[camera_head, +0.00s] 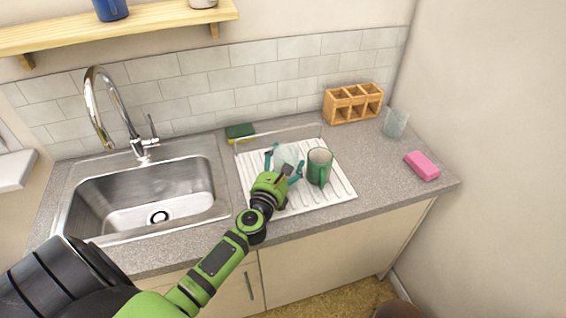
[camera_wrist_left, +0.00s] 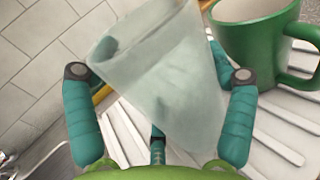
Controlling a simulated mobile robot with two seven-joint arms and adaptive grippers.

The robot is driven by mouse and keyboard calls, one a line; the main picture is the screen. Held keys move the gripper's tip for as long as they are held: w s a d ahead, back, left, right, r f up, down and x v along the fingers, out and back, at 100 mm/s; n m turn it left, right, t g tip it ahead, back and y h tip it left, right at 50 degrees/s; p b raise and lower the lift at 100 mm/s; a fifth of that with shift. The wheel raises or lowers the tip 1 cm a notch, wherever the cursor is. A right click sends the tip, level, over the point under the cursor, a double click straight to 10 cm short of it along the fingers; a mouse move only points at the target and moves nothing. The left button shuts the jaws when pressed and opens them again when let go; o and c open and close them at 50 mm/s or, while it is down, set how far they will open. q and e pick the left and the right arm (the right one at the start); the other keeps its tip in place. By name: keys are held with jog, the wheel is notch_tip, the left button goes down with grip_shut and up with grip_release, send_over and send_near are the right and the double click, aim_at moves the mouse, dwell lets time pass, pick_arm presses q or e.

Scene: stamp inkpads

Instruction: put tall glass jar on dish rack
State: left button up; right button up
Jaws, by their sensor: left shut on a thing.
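My left gripper (camera_head: 284,160) is shut on a clear glass jar (camera_head: 287,153) over the white ribbed dish rack (camera_head: 335,191). In the left wrist view, the jar (camera_wrist_left: 150,75) is tilted between the teal fingers of the gripper (camera_wrist_left: 160,105), with its wide rim toward the top. I cannot tell whether the jar's base touches the rack. The gripper's palm hides part of the jar in the head view. My right gripper is not in view.
A green mug (camera_head: 319,166) stands on the rack close to the jar's right. A sponge (camera_head: 240,131) lies behind the rack. A wooden organizer (camera_head: 352,103), another clear glass (camera_head: 395,123) and a pink block (camera_head: 422,165) are on the right. The sink (camera_head: 150,195) is at left.

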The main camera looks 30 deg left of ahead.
pick_arm(q)
jog(key=shift+f, duration=0.25)
jog(key=o, duration=1.3)
jog(key=shift+c, duration=0.2)
jog(key=shift+r, duration=0.1)
jog(key=shift+r, duration=0.15)
jog(key=b+v, duration=0.1)
jog(key=v, duration=1)
jog(key=shift+s+d, duration=0.1)
jog(key=shift+s, duration=0.05)
jog(key=shift+s+d, duration=0.1)
jog(key=shift+s, duration=0.3)
